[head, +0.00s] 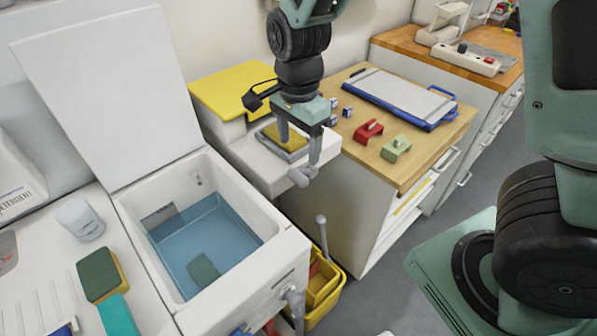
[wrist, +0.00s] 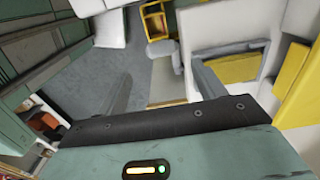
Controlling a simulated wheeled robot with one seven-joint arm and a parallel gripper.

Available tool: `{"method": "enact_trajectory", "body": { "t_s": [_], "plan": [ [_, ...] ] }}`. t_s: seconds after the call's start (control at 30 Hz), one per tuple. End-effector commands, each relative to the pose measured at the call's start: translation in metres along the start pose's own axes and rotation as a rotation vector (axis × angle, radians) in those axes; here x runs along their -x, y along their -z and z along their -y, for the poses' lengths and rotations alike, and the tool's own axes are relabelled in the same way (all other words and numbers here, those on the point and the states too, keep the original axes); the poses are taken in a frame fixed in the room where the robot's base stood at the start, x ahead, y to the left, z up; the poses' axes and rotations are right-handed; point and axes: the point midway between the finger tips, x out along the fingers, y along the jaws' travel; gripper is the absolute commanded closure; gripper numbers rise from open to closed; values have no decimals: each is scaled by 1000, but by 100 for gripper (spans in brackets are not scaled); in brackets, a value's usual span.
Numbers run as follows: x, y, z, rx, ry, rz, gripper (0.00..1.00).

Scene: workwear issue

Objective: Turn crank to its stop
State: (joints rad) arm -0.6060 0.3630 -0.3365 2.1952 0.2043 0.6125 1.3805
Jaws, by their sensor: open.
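My gripper (head: 298,158) hangs fingers-down at the front edge of a white unit with a yellow lid (head: 235,88). In the wrist view the gripper (wrist: 161,88) has its fingers wide apart, with nothing held. A pale rounded piece (head: 299,177), possibly part of the crank, shows at the unit's front just below the fingertips. I cannot tell whether the fingers touch it. A grey rod with a round knob (head: 322,221) stands lower down by the yellow bin; it could also be a crank handle. The crank's angle and its stop are not clear.
An open white basin (head: 265,262) of blue water is at the left.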

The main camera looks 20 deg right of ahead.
Motion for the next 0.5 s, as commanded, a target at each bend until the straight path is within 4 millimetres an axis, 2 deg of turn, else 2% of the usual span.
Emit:
{"method": "enact_trajectory", "body": {
  "t_s": [0.03, 0.2, 0.33, 0.5],
  "plan": [
    [-13, 1, -1, -1, -6, -1, 31],
    [-47, 1, -1, -1, -5, 0, 31],
    [-68, 0, -1, 1, -4, 0, 31],
    [-84, 0, 0, 0, -1, 0, 31]
  ]
}}
